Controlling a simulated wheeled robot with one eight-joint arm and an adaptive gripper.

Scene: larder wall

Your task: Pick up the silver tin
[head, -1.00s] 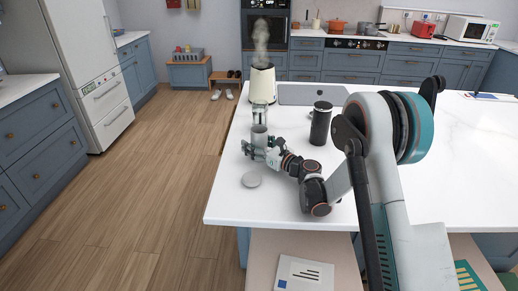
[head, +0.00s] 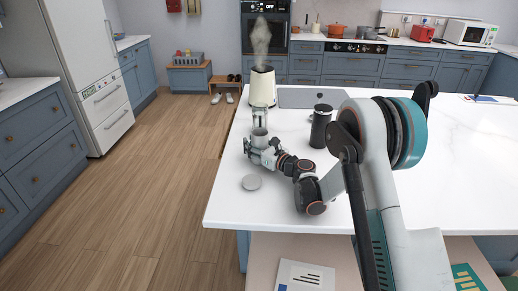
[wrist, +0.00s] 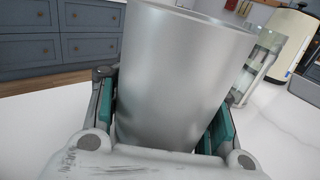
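The silver tin (head: 259,138) is an open-topped grey metal cylinder near the left edge of the white island worktop. In the wrist view the tin (wrist: 178,75) fills the middle, leaning slightly, with its base hidden by my gripper. My gripper (head: 262,152) is around the tin from the near side. In the wrist view a teal-padded finger lies against each side of the tin, so the gripper (wrist: 165,130) appears shut on it. I cannot tell whether the tin's base touches the worktop.
A round grey disc (head: 251,182) lies in front of the tin. Close behind the tin is a clear glass vessel (head: 260,115), then a steaming cream appliance (head: 262,86). A black flask (head: 320,127) stands to the right.

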